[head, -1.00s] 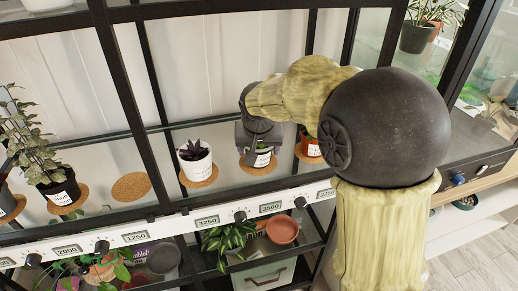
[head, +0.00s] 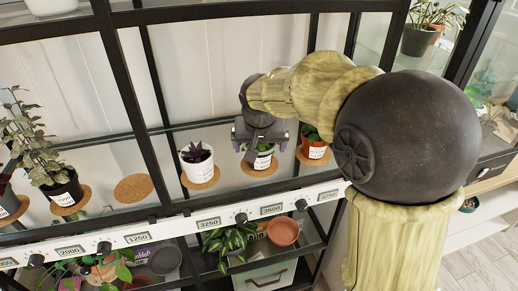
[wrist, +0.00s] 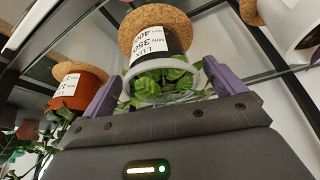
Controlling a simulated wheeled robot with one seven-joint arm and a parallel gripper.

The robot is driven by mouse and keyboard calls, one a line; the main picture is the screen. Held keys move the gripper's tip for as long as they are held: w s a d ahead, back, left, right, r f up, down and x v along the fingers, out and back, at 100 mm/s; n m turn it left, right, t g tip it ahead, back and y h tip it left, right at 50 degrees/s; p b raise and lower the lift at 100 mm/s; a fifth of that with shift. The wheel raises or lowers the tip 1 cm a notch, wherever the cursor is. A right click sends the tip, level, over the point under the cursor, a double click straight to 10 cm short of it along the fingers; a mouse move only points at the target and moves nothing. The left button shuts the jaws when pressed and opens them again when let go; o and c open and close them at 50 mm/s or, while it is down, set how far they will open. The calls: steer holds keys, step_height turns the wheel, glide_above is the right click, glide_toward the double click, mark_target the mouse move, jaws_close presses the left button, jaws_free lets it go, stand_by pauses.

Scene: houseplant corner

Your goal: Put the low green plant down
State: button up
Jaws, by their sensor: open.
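The low green plant stands upright in a pot (head: 264,160) on a cork coaster (head: 258,172) on the glass shelf. In the wrist view, which is upside down, its dark pot (wrist: 165,42) with a white label and pale rim rests on its coaster (wrist: 132,22), green leaves (wrist: 165,75) toward me. My gripper (head: 261,141) is over the plant in the head view. In the wrist view my gripper (wrist: 162,72) is open, one purple finger on each side of the pot, with a visible gap at each side. The leaves are mostly hidden by my gripper in the head view.
A white pot (head: 198,163) with a purple plant stands close on the left. An orange pot (head: 315,150) stands close on the right. An empty cork coaster (head: 133,188) lies farther left. A black frame post (head: 127,100) and the numbered front rail (head: 190,226) bound the shelf.

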steer(key=p+v, duration=0.1)
steer(key=v, duration=0.8)
